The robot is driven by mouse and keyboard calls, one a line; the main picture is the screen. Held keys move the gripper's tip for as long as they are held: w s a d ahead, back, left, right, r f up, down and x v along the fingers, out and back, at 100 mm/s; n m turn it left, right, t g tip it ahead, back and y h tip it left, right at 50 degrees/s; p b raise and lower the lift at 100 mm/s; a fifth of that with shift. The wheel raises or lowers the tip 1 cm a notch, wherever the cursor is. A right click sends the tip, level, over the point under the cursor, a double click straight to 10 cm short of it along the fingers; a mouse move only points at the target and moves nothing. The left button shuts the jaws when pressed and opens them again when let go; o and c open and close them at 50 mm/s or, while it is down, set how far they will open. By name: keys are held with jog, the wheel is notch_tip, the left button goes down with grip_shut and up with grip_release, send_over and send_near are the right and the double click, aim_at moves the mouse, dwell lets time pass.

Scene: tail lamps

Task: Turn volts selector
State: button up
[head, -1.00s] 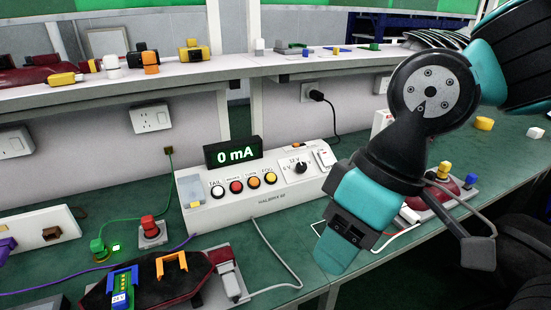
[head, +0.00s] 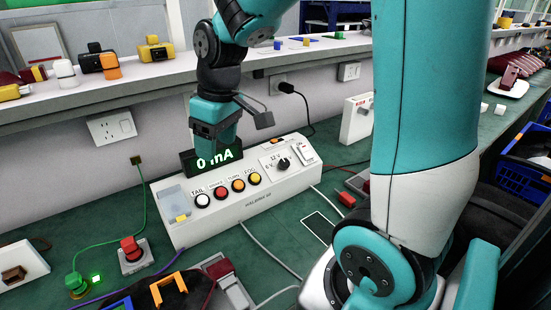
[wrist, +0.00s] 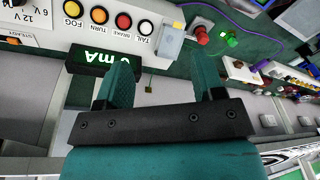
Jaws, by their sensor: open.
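The volts selector (head: 283,163) is a black knob on the right part of the white control box (head: 240,207), with 12 V and 6 V labels beside it. Which label it points to is too small to tell. In the wrist view the knob (wrist: 17,3) is cut by the top left edge.
The box has a row of round buttons, including the TAIL button (head: 202,200), and a switch (head: 304,152) right of the knob. A shelf (head: 170,88) with lamps and connectors runs behind. A red button (head: 131,247) and cables lie on the green bench.

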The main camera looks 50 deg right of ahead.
jog(key=w+d+f+m+h, duration=0.1)
jog(key=w+d, duration=0.1)
jog(key=d, duration=0.6)
jog(key=w+d+f+m+h, duration=0.1)
jog(key=w+d, duration=0.1)
jog(key=d, duration=0.5)
jog(key=m+g+p, duration=0.1)
send_near(285, 163)
jog(key=shift+h, duration=0.4)
jog(key=f, duration=0.5)
jog(key=d+f+p, duration=0.1)
jog(key=f, duration=0.2)
jog(key=shift+w+f, duration=0.1)
jog(key=shift+f, duration=0.65)
jog(key=c, duration=0.9)
